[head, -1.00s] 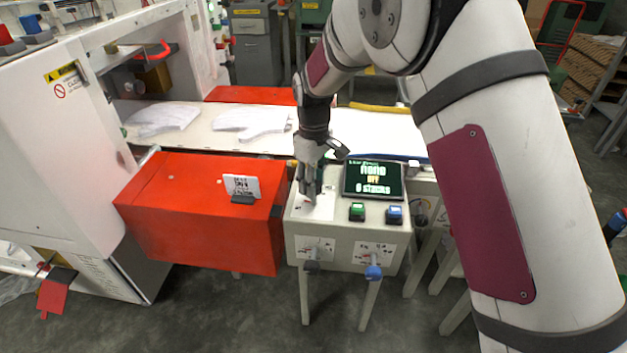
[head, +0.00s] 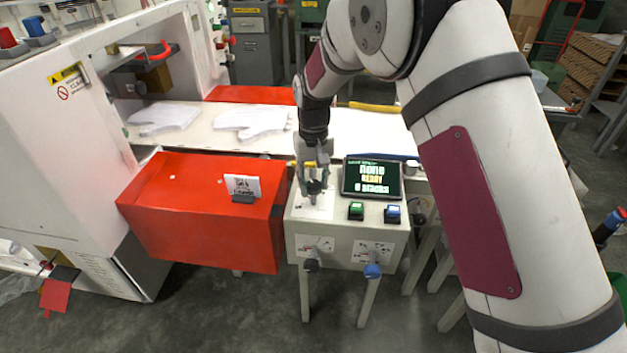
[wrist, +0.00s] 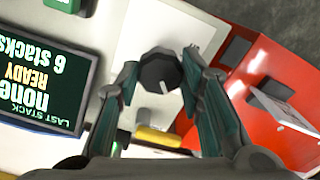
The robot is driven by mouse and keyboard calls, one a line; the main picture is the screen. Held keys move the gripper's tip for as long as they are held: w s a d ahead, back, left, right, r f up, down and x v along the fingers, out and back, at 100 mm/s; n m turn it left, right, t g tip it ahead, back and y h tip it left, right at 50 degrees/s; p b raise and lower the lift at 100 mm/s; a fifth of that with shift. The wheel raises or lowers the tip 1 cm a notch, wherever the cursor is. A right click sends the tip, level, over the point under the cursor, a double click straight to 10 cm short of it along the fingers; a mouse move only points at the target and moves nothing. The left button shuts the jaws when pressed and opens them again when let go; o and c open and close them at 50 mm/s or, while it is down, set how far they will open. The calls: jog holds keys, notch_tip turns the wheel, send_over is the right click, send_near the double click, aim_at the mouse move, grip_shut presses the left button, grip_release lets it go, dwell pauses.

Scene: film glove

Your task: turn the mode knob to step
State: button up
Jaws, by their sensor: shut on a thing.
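The mode knob (wrist: 160,70) is a dark round knob with a white pointer line, on a pale plate on top of the control box (head: 347,235). In the wrist view it sits between the two fingertips of my gripper (wrist: 158,76), with its line pointing down and slightly right. In the head view my gripper (head: 315,187) points down over the left part of the box top and mostly covers the knob. It is shut on the knob. The knob's position labels are not readable. The screen (head: 371,178) reads "none", "READY", "6 stacks", also in the wrist view (wrist: 38,82).
A green button (head: 356,211) and a blue button (head: 393,214) are right of the knob. Two levers, dark (head: 311,265) and blue (head: 372,271), stick out in front. A red box (head: 205,215) stands close at left, a yellow piece (wrist: 158,138) close behind my gripper.

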aim_at(313, 183)
dwell(0.5)
jog(key=o, duration=1.2)
jog(key=shift+c, duration=0.2)
notch_tip(313, 183, up, 12)
